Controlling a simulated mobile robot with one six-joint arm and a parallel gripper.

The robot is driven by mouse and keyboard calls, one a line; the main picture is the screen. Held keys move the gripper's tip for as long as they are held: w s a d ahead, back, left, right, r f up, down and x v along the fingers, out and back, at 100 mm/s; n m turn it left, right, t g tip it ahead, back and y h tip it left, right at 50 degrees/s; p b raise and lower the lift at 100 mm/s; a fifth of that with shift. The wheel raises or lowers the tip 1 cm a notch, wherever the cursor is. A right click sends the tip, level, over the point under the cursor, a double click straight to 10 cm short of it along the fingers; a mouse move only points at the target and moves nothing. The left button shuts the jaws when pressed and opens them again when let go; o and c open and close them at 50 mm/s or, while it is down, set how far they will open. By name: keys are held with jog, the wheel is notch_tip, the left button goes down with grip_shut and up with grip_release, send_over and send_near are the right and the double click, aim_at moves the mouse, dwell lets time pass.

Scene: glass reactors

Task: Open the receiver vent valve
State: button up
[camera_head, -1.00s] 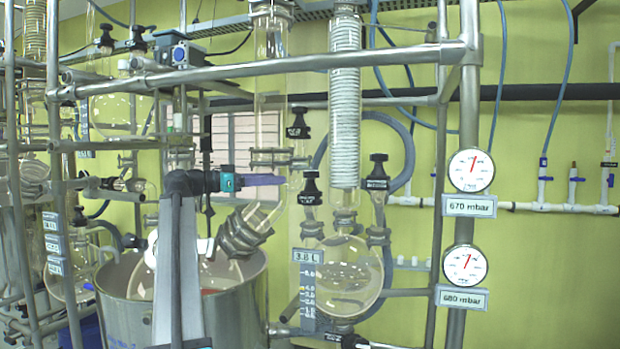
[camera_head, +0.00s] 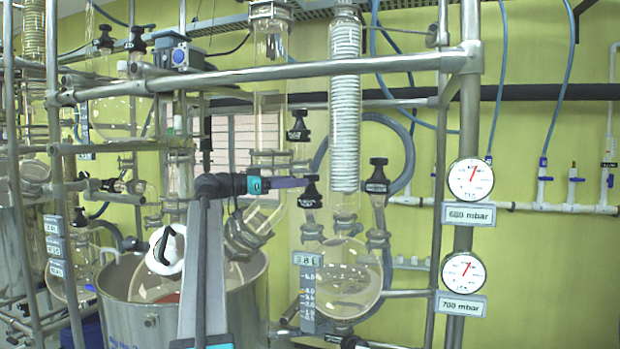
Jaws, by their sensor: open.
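The round glass receiver (camera_head: 345,278) hangs right of centre, with a graduated scale label on its left. Two black-knobbed valves stand above it: the left valve (camera_head: 311,192) and the right valve (camera_head: 377,175). A third black knob (camera_head: 298,126) sits higher, by the glass column. I cannot read which one is marked as the vent. My gripper (camera_head: 300,183) comes in from the left, with its purple fingers level with the left valve's knob. The fingertips overlap the knob's left edge in the picture; whether they touch it cannot be told. The jaws are open.
A metal pipe frame (camera_head: 270,72) crosses in front of the glassware. A wide steel vessel (camera_head: 240,312) stands below my arm. Two gauges on the right post, upper (camera_head: 470,180) and lower (camera_head: 463,272), read 680 mbar and 700 mbar.

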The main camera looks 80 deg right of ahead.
aim_at(311, 180)
jog(key=p+x, duration=0.2)
jog(key=x, duration=0.4)
jog(key=shift+s+d, duration=0.2)
jog(key=shift+c, duration=0.4)
jog(key=c, duration=1)
jog(key=shift+a+f+n+t+h+b, duration=0.1)
jog(key=shift+f+n+t+h+b, duration=0.05)
jog(key=shift+n+t+h+b, duration=0.35)
jog(key=shift+f+n+t+h+b, duration=0.1)
jog(key=shift+n+t+h+b, duration=0.5)
jog(key=shift+h+b, duration=0.2)
jog(key=n+t+h+b, duration=0.1)
jog(key=n+t+h, duration=0.1)
jog(key=t, duration=0.1)
jog(key=shift+s, duration=0.1)
jog(key=shift+r+n+t+h+p, duration=0.1)
jog(key=shift+n+t+h+p, duration=0.1)
jog(key=shift+n+t+h, duration=0.5)
jog(key=shift+r+n+t+h+p, duration=0.25)
jog(key=shift+n+t, duration=0.55)
jog(key=shift+t, duration=0.4)
